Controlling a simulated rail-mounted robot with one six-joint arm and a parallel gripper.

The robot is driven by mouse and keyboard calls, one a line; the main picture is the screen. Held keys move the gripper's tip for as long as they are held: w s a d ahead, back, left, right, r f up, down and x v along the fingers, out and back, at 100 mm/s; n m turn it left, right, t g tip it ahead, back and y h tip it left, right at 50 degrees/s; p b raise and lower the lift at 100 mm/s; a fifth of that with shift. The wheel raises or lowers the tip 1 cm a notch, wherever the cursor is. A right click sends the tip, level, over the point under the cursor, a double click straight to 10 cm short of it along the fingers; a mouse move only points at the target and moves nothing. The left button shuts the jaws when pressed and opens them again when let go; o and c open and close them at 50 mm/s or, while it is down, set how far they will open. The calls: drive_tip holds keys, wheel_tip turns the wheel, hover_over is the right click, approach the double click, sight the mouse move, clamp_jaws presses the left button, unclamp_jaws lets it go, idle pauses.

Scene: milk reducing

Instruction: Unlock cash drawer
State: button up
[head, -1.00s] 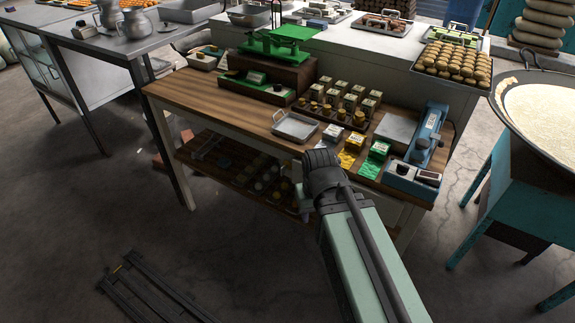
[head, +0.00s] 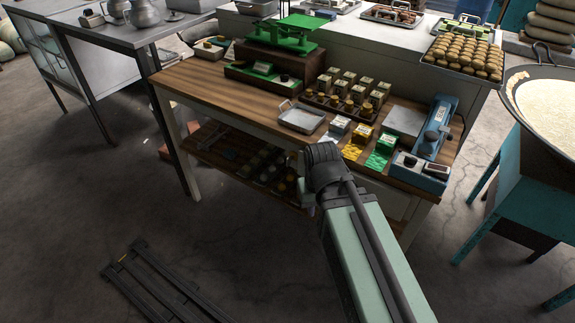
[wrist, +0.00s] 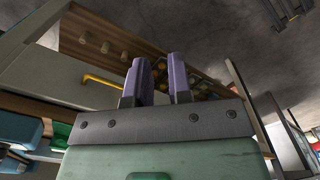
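A pale panel (head: 392,196) under the wooden table's right end looks like a drawer front; my arm partly covers it. In the wrist view a grey panel (wrist: 60,75) carries a yellow bar handle (wrist: 105,82); I cannot tell for sure that it is the cash drawer. No key or lock is clearly visible. My gripper (wrist: 161,78) has two purple fingers standing apart, with a narrow gap and nothing seen held between them. In the head view the gripper is below the table's front edge, mostly hidden by my own wrist.
The wooden table (head: 205,88) holds a metal tray (head: 302,118), a green scale (head: 288,32), several small boxes and a blue device (head: 432,135). Round items sit on the lower shelf (head: 215,150). A large pan (head: 545,105) on a teal stand is at right.

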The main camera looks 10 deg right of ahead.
drive_tip(key=w+a+f+n+h+b, duration=0.15)
drive_tip(key=a+f+b, duration=0.25)
drive_tip(key=f+b, duration=0.7)
drive_tip(key=n+t+h+b, duration=1.1)
drive_tip(key=n+t+b, duration=0.25)
drive_tip(key=n, duration=1.25)
approach(287, 162)
drive_tip(key=x, duration=1.1)
drive_tip(key=shift+w, duration=0.15)
